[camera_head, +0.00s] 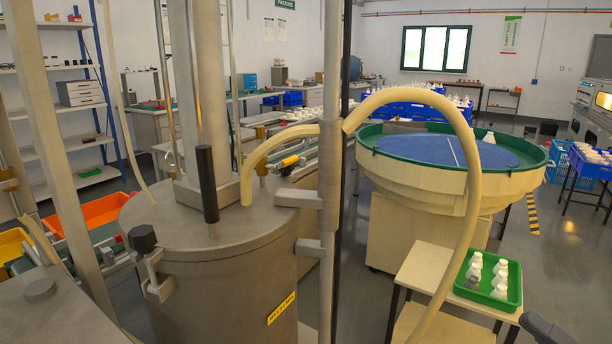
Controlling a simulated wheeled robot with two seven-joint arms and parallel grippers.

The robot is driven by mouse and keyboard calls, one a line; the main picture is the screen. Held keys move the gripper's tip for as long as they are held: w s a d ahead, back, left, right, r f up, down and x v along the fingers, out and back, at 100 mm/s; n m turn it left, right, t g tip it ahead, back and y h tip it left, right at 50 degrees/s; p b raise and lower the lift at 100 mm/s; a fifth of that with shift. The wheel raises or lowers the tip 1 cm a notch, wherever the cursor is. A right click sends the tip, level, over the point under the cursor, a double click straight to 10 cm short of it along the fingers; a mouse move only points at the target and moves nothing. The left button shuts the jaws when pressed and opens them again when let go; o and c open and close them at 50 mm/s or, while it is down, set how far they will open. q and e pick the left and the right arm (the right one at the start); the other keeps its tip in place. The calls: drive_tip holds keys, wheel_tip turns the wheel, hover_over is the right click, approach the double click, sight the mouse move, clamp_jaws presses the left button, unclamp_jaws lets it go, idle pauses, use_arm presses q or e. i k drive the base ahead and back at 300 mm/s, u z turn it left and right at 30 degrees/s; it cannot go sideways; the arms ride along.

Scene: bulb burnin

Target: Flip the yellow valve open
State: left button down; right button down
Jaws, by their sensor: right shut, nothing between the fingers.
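The yellow valve handle (289,161) shows just right of the steel tank's lid, beside a brass fitting (262,166) and under the beige hose. My right gripper (546,329) shows only as a dark shape at the bottom right edge, shut and empty, far from the valve. My left gripper is not in view.
The steel tank (225,265) with a black upright lever (207,186) fills the centre left. A beige hose (466,170) arches across to the right. A large green-rimmed bowl (452,176) stands behind.

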sight(284, 163)
drive_tip(key=z, duration=1.95)
drive_tip(key=i, duration=1.3)
drive_tip(key=u, duration=2.5)
drive_tip(key=i, duration=0.5)
drive_tip(key=u, duration=1.45)
